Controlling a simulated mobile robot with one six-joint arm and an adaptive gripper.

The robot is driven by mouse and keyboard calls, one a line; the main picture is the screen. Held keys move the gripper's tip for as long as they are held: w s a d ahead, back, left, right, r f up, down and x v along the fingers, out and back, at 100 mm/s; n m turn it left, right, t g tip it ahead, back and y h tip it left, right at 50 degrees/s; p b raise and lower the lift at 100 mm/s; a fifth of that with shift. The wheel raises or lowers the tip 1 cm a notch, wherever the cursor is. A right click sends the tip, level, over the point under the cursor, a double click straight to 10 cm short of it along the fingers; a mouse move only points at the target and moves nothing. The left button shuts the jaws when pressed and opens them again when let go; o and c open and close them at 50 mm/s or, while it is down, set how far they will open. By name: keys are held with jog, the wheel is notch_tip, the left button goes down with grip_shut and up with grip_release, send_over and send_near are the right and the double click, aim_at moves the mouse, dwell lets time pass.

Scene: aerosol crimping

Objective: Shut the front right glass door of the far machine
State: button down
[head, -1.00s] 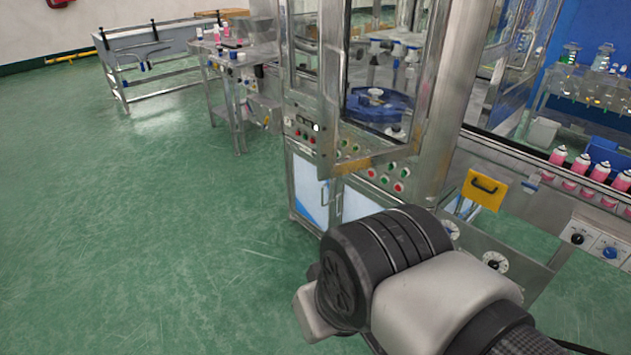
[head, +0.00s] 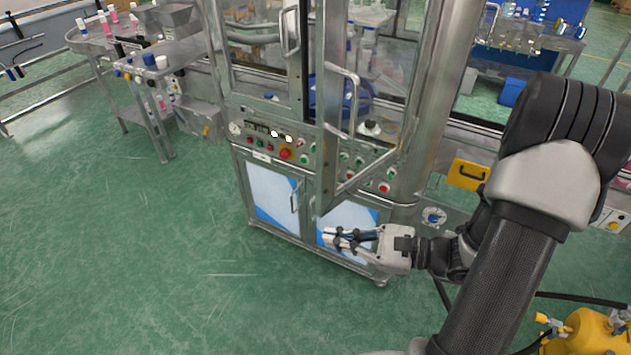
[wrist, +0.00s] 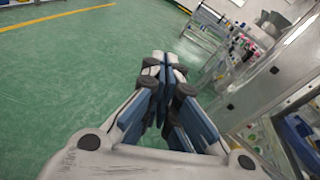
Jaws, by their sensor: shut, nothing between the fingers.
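The far machine (head: 290,140) stands at the centre of the head view, a steel cabinet with glass above. Its front right glass door (head: 326,150) stands open, swung out toward me. Its free edge and bar handle (head: 354,90) are nearer me, and its bottom rail slants back to the right-hand post. The front left glass door (head: 262,60) looks closed. My gripper (head: 330,238) is shut and empty, below the open door's lower corner, in front of the lower right cabinet door. It also shows shut in the wrist view (wrist: 158,62), apart from the machine.
A control panel (head: 285,150) with buttons runs under the glass. Below are two cabinet doors with handles. A side table (head: 140,70) with bottles stands to the left. A yellow box (head: 467,175) is on the right. The green floor (head: 110,240) at left is clear.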

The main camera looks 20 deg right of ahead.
aim_at(324, 200)
jog(key=d+f+m+t+h, duration=0.6)
jog(key=d+m, duration=0.3)
jog(key=d, duration=0.1)
jog(key=b+x, duration=0.1)
jog(key=x, duration=0.6)
jog(key=b+x, duration=0.1)
jog(key=x, duration=0.6)
jog(key=shift+d+f, duration=0.2)
jog(key=shift+d, duration=0.05)
